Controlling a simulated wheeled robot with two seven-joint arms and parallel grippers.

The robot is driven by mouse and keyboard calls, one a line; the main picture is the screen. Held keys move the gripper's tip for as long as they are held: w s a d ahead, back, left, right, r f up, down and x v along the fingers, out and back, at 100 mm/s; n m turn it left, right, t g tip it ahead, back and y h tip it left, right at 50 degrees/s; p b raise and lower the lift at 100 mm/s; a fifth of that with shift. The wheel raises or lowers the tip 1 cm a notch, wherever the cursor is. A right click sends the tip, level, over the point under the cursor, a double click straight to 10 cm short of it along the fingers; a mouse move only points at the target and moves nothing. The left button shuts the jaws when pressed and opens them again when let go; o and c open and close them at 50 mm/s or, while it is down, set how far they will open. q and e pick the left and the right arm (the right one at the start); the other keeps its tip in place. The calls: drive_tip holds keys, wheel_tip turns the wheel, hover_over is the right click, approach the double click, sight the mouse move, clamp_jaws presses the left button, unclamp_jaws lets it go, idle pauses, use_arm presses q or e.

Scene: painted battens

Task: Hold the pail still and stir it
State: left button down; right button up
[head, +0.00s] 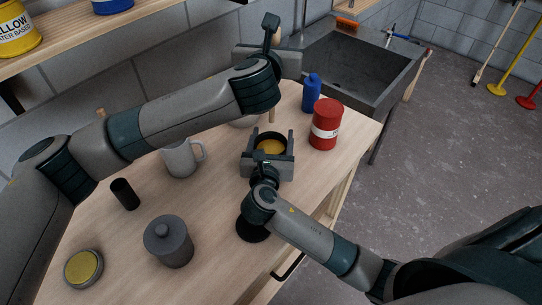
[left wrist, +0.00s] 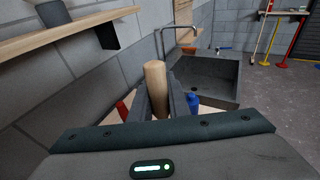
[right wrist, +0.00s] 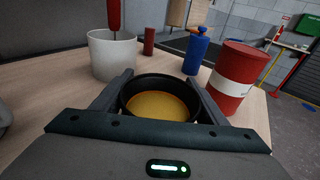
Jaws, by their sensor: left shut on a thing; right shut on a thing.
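The dark pail (head: 270,135) stands on the wooden bench with yellow paint in it. It also shows in the right wrist view (right wrist: 130,97). My right gripper (head: 270,142) is shut on the pail, one finger on each side. My left gripper (head: 276,54) is shut on a pale wooden stick (left wrist: 155,80), which stands upright between its fingers. In the head view the stick's lower part (head: 272,114) hangs below my left arm, near the far side of the pail. The right wrist view shows no stick in the paint.
A red drum (head: 326,125) and a blue bottle (head: 311,95) stand right of the pail. A white pot (right wrist: 112,58) holding something red stands beyond it. A grey mug (head: 181,159), dark cylinder (head: 125,195) and lidded grey pot (head: 170,245) are at left. A sink (head: 350,60) is beyond.

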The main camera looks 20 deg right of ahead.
idle(0.3)
drive_tip(key=o, duration=1.4)
drive_tip(key=v, duration=1.2)
drive_tip(key=shift+d, duration=0.1)
drive_tip(key=shift+s+f, duration=0.1)
drive_tip(key=shift+s, duration=0.1)
